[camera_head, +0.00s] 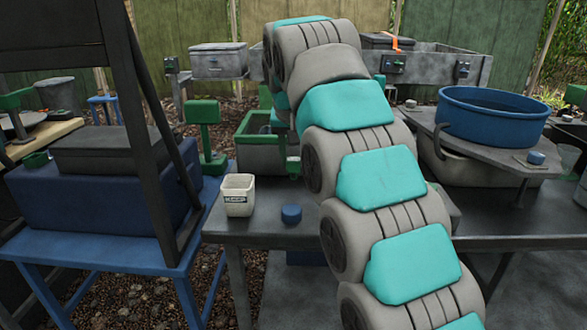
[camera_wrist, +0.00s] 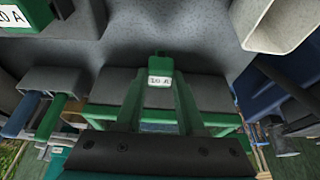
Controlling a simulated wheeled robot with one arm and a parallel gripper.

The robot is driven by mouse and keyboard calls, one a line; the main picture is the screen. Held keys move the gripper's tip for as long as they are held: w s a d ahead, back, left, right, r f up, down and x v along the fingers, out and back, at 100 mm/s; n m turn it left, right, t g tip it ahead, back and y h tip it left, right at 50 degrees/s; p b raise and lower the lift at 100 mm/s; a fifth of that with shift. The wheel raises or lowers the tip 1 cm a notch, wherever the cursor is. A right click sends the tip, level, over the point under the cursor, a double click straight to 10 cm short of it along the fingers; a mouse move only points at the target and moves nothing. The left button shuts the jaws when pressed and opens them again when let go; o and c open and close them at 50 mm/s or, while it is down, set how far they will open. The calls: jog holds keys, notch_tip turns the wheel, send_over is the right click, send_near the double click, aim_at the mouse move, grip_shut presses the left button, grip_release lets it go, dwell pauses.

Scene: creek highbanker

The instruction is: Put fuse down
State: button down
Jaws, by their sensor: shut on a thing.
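The fuse (camera_wrist: 160,66) is a small green piece with a white "10 A" label. In the wrist view it sits between the green fingertips of my gripper (camera_wrist: 160,84), which is shut on it. The grey tabletop (camera_wrist: 190,32) lies beyond the fuse. I cannot tell whether the fuse touches anything. In the head view my gripper (camera_head: 293,165) shows small at the left side of my arm, above the back of the grey table (camera_head: 262,230). The fuse cannot be made out there. A larger-looking green piece with the same label (camera_wrist: 25,14) shows at the wrist view's top left.
A white cup (camera_head: 238,195) and a blue cap (camera_head: 291,214) stand on the near table. A green-rimmed bin (camera_head: 258,150) is behind. A blue tub (camera_head: 492,115) stands at the right. My arm covers the table's middle.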

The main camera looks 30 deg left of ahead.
aim_at(293, 164)
jog(key=shift+f, duration=0.1)
jog(key=shift+f, duration=1.6)
jog(key=shift+f, duration=0.15)
jog(key=c, duration=0.5)
grip_release()
